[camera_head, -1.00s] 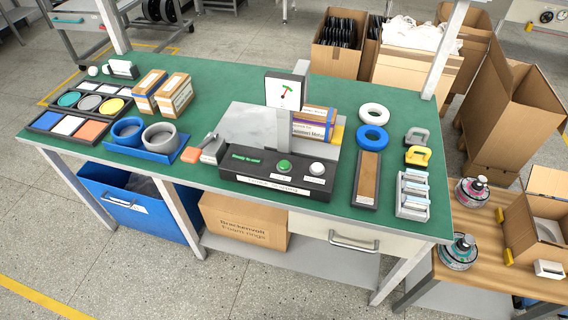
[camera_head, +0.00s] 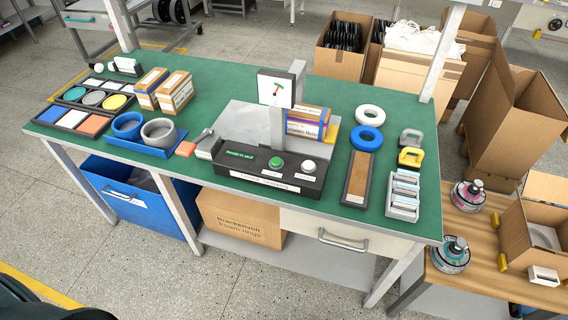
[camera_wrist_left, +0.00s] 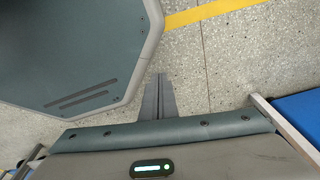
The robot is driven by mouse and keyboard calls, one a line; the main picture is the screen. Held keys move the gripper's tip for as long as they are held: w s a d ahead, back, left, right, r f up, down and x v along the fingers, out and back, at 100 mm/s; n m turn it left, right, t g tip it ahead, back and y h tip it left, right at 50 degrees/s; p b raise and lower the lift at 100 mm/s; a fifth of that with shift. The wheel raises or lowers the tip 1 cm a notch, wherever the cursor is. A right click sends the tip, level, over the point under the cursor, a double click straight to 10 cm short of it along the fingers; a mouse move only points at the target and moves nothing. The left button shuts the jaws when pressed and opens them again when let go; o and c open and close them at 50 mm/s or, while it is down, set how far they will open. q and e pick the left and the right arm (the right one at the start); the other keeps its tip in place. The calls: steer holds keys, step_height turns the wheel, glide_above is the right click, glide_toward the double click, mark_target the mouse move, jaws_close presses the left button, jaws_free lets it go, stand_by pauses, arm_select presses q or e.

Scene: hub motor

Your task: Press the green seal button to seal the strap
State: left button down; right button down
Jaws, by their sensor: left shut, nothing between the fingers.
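The green seal button (camera_head: 277,163) sits on the black control panel (camera_head: 240,176) at the front of the strapping machine. A white button (camera_head: 308,167) is to its right, and a small green-lit display (camera_head: 239,155) is to its left. A box (camera_head: 306,122) stands at the machine's right, partly behind its post; I cannot make out the strap. My left gripper (camera_wrist_left: 158,80) shows only in the left wrist view. Its fingers are together and empty over the speckled floor, away from the panel. My right gripper is not in view.
The green bench (camera_head: 215,82) also carries a blue tray of rings (camera_head: 147,140), two cartons, a wooden strip (camera_head: 358,178) and blue and white rings. A blue bin (camera_head: 120,195) and drawer are below. A wooden table (camera_head: 478,262) stands at right. Open floor lies in front.

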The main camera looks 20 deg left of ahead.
arm_select(q)
steer(key=w+d+r+t, duration=0.1)
steer(key=w+r, duration=0.5)
steer(key=r, duration=0.5)
steer(key=w+d+r+t, duration=0.1)
steer(key=w+r, duration=0.4)
steer(key=r, duration=0.6)
steer(key=w+r+t, duration=0.1)
steer(key=w+r, duration=0.5)
steer(key=r, duration=0.5)
steer(key=w+d+r+n+t, duration=0.1)
steer(key=w+r+t, duration=0.9)
steer(key=w+r, duration=1.1)
step_height(320, 180, up, 4)
steer(key=shift+w+d+r+n+t+h+b, duration=0.1)
steer(key=shift+w+d+n+t+h+b, duration=0.15)
steer(key=shift+d+n+b, duration=0.2)
steer(key=shift+w, duration=0.1)
steer(key=p, duration=0.3)
glide_above(273, 171)
steer(key=f, duration=0.2)
steer(key=shift+w+f, duration=0.2)
steer(key=shift+f, duration=0.15)
step_height(273, 171, down, 2)
steer(key=shift+s+a+f, duration=0.1)
steer(key=shift+f, duration=0.85)
